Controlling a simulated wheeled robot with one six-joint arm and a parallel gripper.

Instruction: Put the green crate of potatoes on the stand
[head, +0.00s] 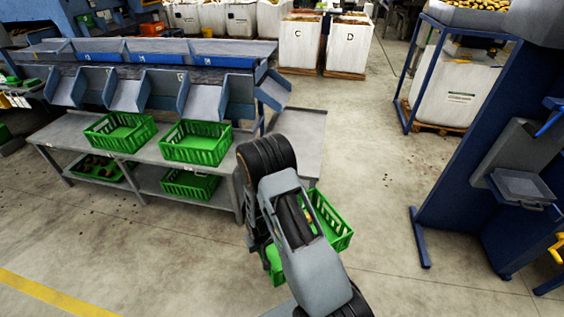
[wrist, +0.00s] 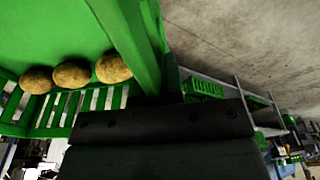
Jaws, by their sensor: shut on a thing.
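The green crate (head: 336,230) is held out in front of my arm in the head view, partly hidden behind the arm. In the wrist view its green floor (wrist: 45,35) and slatted wall show, with three brown potatoes (wrist: 72,74) lying along that wall. My gripper (wrist: 160,112) is shut on the crate's rim; its dark jaw fills the lower middle of the wrist view. The gripper is hidden by the arm in the head view. A grey platform (head: 522,187) on a blue frame at the right may be the stand; I cannot tell for sure.
A grey bench (head: 75,130) at the left holds two empty-looking green crates (head: 120,131) on top and more on its lower shelf. A grey side table (head: 305,130) stands at its right end. White bins (head: 300,45) are at the back. Concrete floor is clear between bench and blue frame.

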